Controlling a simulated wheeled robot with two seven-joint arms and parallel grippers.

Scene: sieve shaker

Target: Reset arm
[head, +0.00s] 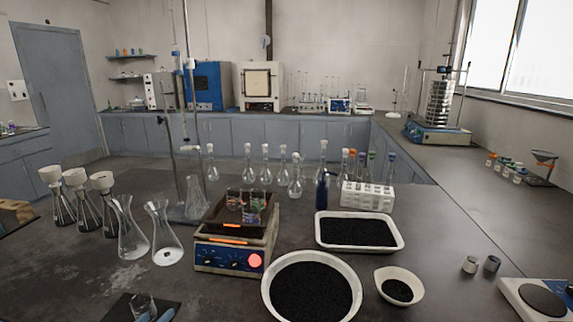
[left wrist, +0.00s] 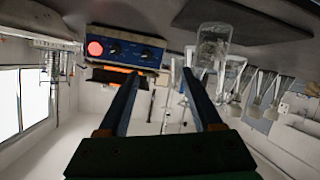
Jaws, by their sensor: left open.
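My left gripper shows at the bottom edge of the head view (head: 155,316), only its blue fingertips in sight. In the left wrist view my left gripper (left wrist: 160,75) has its two long blue fingers spread apart, with nothing held between them. A glass beaker (head: 143,304) stands on a dark mat (head: 118,309) close by the fingertips. The beaker also shows beyond one finger in the left wrist view (left wrist: 213,43), which is upside down. The sieve shaker (head: 438,108), with its stack of sieves, stands on the right-hand bench. My right gripper is in neither view.
A blue-fronted heating device (head: 228,257) holding small glassware stands mid-table. Flasks (head: 165,240) stand behind the beaker. A round bowl (head: 312,288) and a tray (head: 358,232) of black grains lie right of the device. Table space at far right is partly clear.

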